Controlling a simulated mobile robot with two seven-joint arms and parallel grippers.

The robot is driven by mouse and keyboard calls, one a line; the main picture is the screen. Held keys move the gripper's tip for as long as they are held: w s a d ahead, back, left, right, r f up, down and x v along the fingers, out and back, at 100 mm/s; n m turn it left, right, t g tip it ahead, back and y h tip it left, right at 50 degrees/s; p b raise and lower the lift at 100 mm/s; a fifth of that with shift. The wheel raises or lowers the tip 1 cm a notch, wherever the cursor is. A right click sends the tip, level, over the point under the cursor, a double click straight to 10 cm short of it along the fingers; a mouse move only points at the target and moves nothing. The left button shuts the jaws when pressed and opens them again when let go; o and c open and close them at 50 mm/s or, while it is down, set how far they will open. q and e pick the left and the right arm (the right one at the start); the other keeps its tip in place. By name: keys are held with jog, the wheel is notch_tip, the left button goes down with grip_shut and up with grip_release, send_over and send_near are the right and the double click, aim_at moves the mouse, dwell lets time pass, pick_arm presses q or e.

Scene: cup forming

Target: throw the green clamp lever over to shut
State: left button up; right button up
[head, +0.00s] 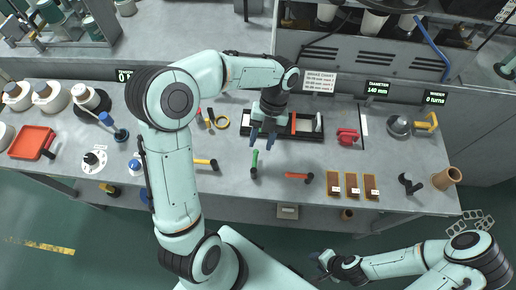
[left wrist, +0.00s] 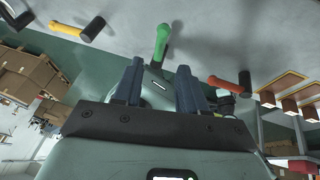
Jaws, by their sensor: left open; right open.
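The green clamp lever (head: 255,158) stands out from the grey bench near its front middle, with a dark end at its lower side. In the left wrist view the green lever (left wrist: 162,42) shows just beyond and between my fingertips, apart from them as far as I can tell. My left gripper (head: 262,141) is open and empty, just behind the lever in the head view; its two blue-grey fingers (left wrist: 160,75) are spread in the left wrist view. My right gripper (head: 322,260) is open, low in front of the bench, far from the lever.
A yellow-handled lever (head: 204,162) lies left of the green one and an orange-handled lever (head: 297,175) right. A black tray (head: 310,137) with tools is behind. A red object (head: 347,136) and several brown-faced panels (head: 352,184) are further right.

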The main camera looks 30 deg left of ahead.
pick_arm(q)
jog(key=p+v, duration=0.1)
jog(key=v, duration=0.6)
jog(key=shift+w+r, duration=0.15)
jog(key=shift+r, duration=0.1)
pick_arm(e)
jog(key=shift+w+r, duration=1.05)
jog(key=shift+w, duration=0.05)
